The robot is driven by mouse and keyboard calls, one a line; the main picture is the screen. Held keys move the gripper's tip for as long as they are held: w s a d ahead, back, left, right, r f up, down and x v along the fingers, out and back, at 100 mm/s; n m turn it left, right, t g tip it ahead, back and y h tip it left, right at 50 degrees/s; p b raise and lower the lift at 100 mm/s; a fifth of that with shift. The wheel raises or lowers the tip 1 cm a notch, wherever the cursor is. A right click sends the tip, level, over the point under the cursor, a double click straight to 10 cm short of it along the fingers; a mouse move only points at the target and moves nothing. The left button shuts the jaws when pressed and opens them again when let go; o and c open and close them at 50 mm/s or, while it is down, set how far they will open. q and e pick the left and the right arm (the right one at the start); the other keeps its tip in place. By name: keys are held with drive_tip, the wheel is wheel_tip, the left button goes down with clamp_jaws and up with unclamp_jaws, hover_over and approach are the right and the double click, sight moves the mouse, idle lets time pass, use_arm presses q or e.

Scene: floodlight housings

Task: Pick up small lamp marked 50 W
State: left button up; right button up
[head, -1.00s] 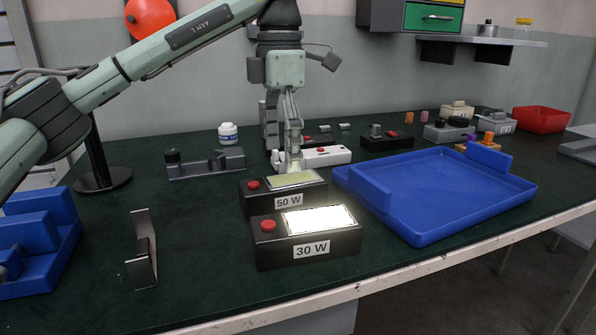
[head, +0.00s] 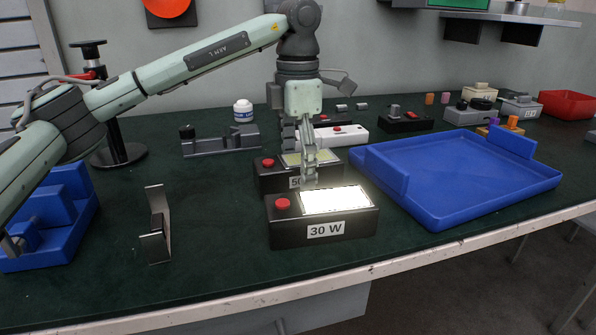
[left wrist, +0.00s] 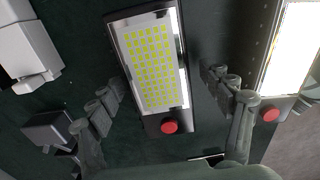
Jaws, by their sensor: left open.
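The small lamp marked 50 W (head: 267,178) is a black box with a red button and a pale yellow-green panel, standing on the dark green table behind the lamp marked 30 W (head: 322,232). Its label is partly hidden by my left gripper (head: 309,180) in the head view. In the left wrist view the 50 W lamp (left wrist: 150,60) shows its dotted yellow panel and red button, between the two spread fingers of my left gripper (left wrist: 166,112). The gripper is open and empty, pointing down. The 30 W lamp's bright panel (left wrist: 293,45) is at the right there. My right gripper is not in view.
A large blue tray (head: 455,195) lies right of the lamps. A white device (head: 340,135) stands behind them. A bent metal bracket (head: 158,225) and a grey fixture (head: 220,144) are to the left. Bare table lies between bracket and lamps.

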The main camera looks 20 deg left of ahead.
use_arm(q)
drive_tip(key=c, duration=1.7)
drive_tip(key=shift+o, duration=0.2)
drive_tip(key=shift+r, duration=0.1)
